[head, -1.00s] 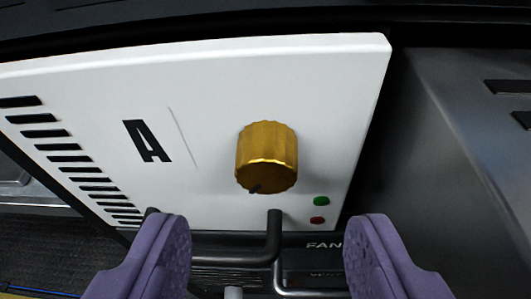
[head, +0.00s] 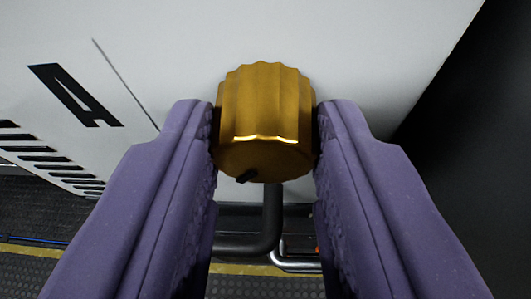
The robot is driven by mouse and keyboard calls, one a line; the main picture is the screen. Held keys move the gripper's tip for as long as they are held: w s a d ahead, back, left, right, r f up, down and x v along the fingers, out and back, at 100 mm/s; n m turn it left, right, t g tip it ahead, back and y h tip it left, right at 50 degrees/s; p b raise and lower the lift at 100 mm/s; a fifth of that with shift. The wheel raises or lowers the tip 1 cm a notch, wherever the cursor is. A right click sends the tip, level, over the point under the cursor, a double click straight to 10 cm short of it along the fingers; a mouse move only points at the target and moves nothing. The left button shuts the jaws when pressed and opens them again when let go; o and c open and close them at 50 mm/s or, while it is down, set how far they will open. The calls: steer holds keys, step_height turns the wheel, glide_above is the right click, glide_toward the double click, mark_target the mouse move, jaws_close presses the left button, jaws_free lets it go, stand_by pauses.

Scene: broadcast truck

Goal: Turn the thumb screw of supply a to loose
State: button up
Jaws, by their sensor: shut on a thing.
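The thumb screw (head: 266,105) is a ribbed brass knob on the white front panel of supply A (head: 170,40), in the middle of the head view. A dark mark shows at the lower left of its face. My gripper (head: 266,130) has purple padded fingers, one on each side of the knob. The fingers are shut on it, touching its left and right sides. The black letter A (head: 75,95) is on the panel at the left. The green and red lights are hidden behind my right finger.
Black vent slots (head: 40,155) run down the panel's left side. A dark pipe or handle (head: 265,230) lies below the knob. A dark gap and surface (head: 475,130) are at the right. A dark textured floor with a yellow line (head: 130,262) shows below.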

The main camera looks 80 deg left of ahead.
steer(key=shift+s+n+t+b, duration=0.1)
steer(key=shift+n+t+b, duration=0.25)
steer(key=shift+n, duration=0.25)
steer(key=o, duration=1)
steer(key=shift+o, duration=0.2)
steer(key=p+v, duration=0.2)
steer(key=v, duration=0.5)
steer(key=shift+d+r+p, duration=0.25)
steer(key=shift+d+p, duration=0.05)
steer(key=shift+p, duration=0.05)
